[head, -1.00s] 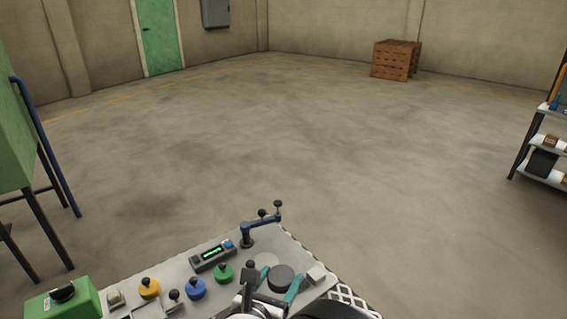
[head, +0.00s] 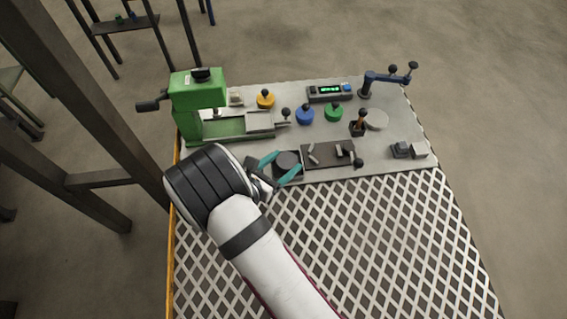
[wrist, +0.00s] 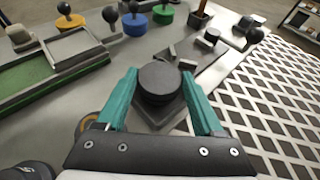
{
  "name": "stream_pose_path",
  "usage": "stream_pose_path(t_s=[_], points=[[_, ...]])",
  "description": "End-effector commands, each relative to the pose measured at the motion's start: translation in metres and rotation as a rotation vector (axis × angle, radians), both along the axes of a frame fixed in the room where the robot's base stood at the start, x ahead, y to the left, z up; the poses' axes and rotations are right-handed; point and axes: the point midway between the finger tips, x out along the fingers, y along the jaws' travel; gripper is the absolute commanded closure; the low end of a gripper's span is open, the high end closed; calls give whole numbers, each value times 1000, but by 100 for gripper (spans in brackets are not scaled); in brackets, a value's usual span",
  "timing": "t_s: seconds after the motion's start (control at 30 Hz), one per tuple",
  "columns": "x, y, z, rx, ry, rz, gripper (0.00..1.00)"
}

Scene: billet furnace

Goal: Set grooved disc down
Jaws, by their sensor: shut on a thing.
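The grooved disc (head: 287,160) is a dark grey, thick round piece; its groove is hard to make out. My gripper (head: 279,165) is shut on it with its teal fingers, one on each side. In the wrist view the disc (wrist: 160,82) sits flat and level between the fingertips. A grey square-edged piece (wrist: 162,121) shows directly under the disc. I cannot tell whether the disc touches it or hangs just above it.
A dark plate (head: 322,160) with small metal parts and a black-knobbed lever lies just right. A green machine (head: 198,95) stands at the left. Yellow (head: 265,98), blue (head: 305,115) and green (head: 333,112) knobs stand behind.

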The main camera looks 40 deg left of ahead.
Motion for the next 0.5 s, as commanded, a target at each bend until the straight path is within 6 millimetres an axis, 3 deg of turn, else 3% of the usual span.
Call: stream_pose_path(t_s=[0.1,0.47,0.5], points=[[0,0,-11,1,-1,0,100],[0,0,-15,2,-1,-1,100],[0,0,-16,1,1,0,29]])
